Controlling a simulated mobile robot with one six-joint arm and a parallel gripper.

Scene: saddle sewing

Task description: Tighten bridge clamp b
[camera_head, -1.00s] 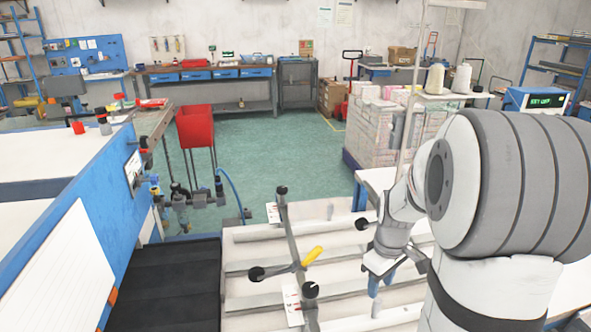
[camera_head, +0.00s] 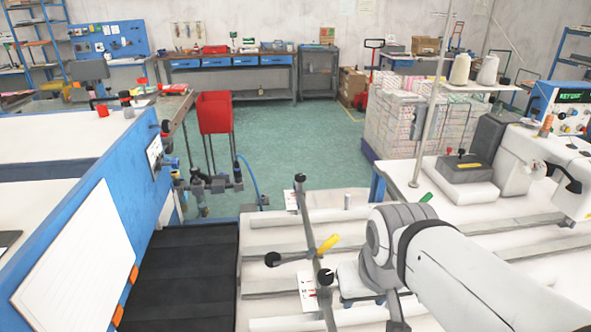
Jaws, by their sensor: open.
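A grey bridge clamp bar (camera_head: 311,232) runs front to back across the slatted white bed, with a yellow handle (camera_head: 328,244). It has black knobs at its far end (camera_head: 300,179), on a side rod (camera_head: 272,259) and near the front (camera_head: 325,278). A green handle (camera_head: 426,198) shows behind my arm; what it belongs to is hidden. I cannot read which clamp is b. My gripper (camera_head: 358,298) is open, low over the bed just right of the yellow-handled bar. My wrist partly hides its fingers, and contact is unclear.
A blue-sided machine (camera_head: 110,225) with a black belt (camera_head: 185,275) stands left of the bed. A sewing machine (camera_head: 520,160) stands at the right on a white table. A red bin (camera_head: 214,112) and stacked boxes (camera_head: 410,120) stand behind. Green floor between them is open.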

